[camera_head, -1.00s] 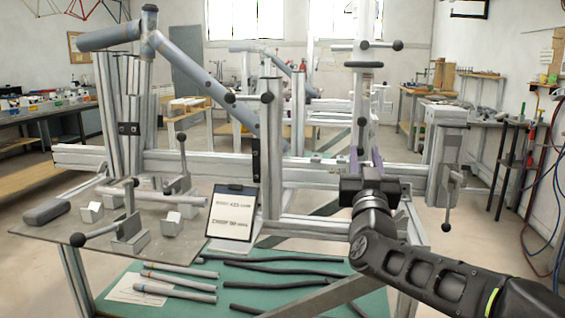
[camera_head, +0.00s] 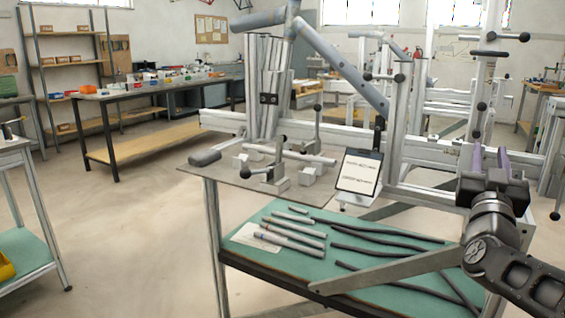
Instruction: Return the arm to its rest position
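My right arm comes in from the lower right, and its black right gripper (camera_head: 490,155) stands in front of the frame jig (camera_head: 420,152). Its two purplish fingers point up and away, with a gap between them. I see nothing held in the gap; the jig's upright post (camera_head: 485,95) shows behind it. I cannot tell how close the fingers are to the jig rail. My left gripper is not in view.
A grey plate (camera_head: 225,176) with clamps and a clipboard (camera_head: 359,171) stand left of my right arm. Below, a green shelf (camera_head: 270,262) holds grey tubes and dark rods. A workbench (camera_head: 150,90) stands at the back left. The floor (camera_head: 130,230) at left is open.

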